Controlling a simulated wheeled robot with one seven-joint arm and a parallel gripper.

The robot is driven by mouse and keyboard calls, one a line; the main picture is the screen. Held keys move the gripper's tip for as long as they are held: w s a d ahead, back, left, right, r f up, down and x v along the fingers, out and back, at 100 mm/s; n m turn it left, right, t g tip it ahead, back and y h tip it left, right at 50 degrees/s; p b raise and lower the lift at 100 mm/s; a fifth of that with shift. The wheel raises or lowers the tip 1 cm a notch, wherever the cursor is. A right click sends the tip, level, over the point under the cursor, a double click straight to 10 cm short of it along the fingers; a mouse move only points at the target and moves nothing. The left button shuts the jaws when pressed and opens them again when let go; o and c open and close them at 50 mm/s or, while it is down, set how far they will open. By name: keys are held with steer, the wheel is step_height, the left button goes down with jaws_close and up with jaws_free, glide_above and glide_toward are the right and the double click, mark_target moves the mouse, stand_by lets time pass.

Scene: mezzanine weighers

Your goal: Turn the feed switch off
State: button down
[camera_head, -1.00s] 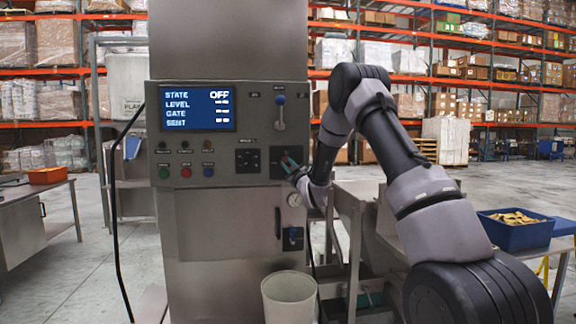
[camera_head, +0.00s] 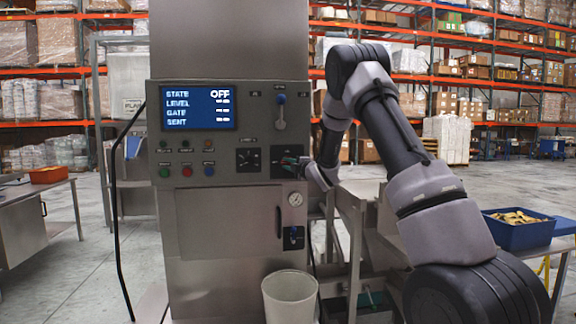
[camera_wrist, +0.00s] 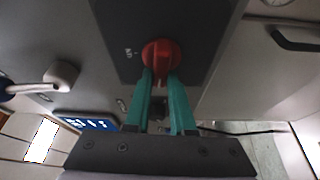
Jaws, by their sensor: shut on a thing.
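The feed switch appears to be the red rotary knob (camera_wrist: 161,52) on a dark plate in the wrist view. In the head view its dark plate (camera_head: 292,148) is on the right side of the steel machine's front, and my gripper hides the knob. My gripper (camera_wrist: 160,76) has its green fingertips closed on the knob's grip from both sides. In the head view my gripper (camera_head: 293,162) is at the plate. The screen (camera_head: 198,107) reads STATE OFF. Small white lettering beside the knob is too small to read.
A lever with a blue knob (camera_head: 280,101) is above the plate, another dial (camera_head: 248,160) to its left. A pale bin (camera_head: 290,298) stands in front. A blue tray (camera_head: 517,232) is at right.

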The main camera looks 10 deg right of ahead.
steer(key=shift+f+n, duration=0.1)
steer(key=shift+n, duration=0.4)
steer(key=c, duration=0.8)
jaws_free()
steer(key=shift+o, duration=0.2)
steer(key=v, duration=1.1)
steer(key=shift+w+r, duration=0.1)
steer(key=shift+r, duration=0.15)
